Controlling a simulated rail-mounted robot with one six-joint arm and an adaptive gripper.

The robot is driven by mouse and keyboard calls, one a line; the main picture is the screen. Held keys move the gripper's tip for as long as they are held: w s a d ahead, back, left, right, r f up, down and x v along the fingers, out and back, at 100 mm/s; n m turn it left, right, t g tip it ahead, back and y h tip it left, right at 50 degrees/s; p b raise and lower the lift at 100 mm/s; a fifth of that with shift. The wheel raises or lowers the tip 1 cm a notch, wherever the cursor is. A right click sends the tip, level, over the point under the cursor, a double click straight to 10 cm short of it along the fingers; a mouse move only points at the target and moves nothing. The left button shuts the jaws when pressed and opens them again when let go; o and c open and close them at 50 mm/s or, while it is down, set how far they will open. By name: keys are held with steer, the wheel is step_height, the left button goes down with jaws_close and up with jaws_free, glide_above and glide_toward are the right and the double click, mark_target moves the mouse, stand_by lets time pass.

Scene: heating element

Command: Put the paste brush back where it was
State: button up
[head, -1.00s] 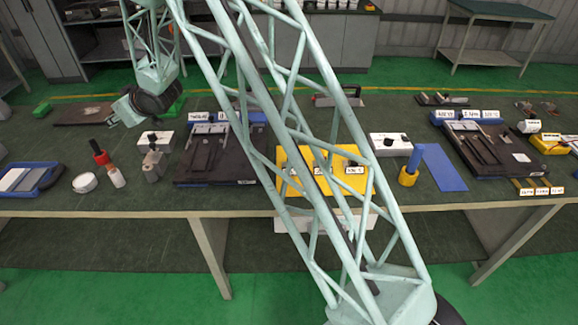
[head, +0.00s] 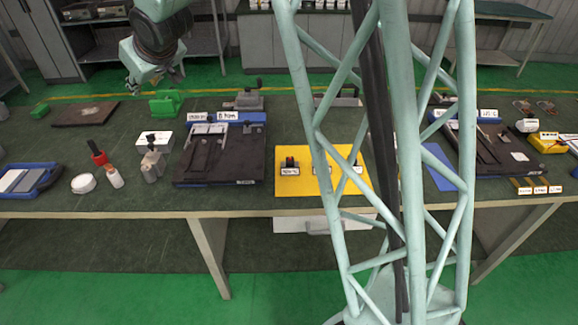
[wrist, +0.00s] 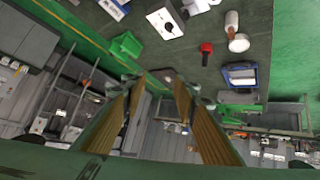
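My gripper (head: 157,80) is raised above the back left of the workbench in the head view. In the wrist view its two fingers (wrist: 160,85) are spread with nothing between them. A red piece with a dark tip (head: 98,153) stands at the bench's left and also shows in the wrist view (wrist: 206,48). A small white bottle-like piece (head: 115,178) and a round white tin (head: 84,183) are close to it. I cannot tell for certain which of these is the paste brush. My gripper is apart from all of them.
A blue tray (head: 28,178) lies at the far left. A yellow board (head: 290,185) lies mid-bench, partly behind my lattice arm.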

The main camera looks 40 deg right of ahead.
steer(key=s+d+r+m+g+h, duration=0.1)
steer(key=s+d+r, duration=0.2)
steer(key=s, duration=0.6)
steer(key=s+d+r+m+g, duration=0.1)
steer(key=s+d+r, duration=0.2)
steer(key=s, duration=0.7)
steer(key=s+d+r+m+g+h, duration=0.1)
steer(key=s+d+r, duration=0.2)
steer(key=s, duration=0.6)
steer(key=s+f+g, duration=0.2)
steer(key=s+g, duration=0.1)
steer(key=s, duration=2.8)
steer(key=shift+s+a+m, duration=0.15)
steer(key=shift+a+m, duration=0.2)
steer(key=shift+m, duration=0.05)
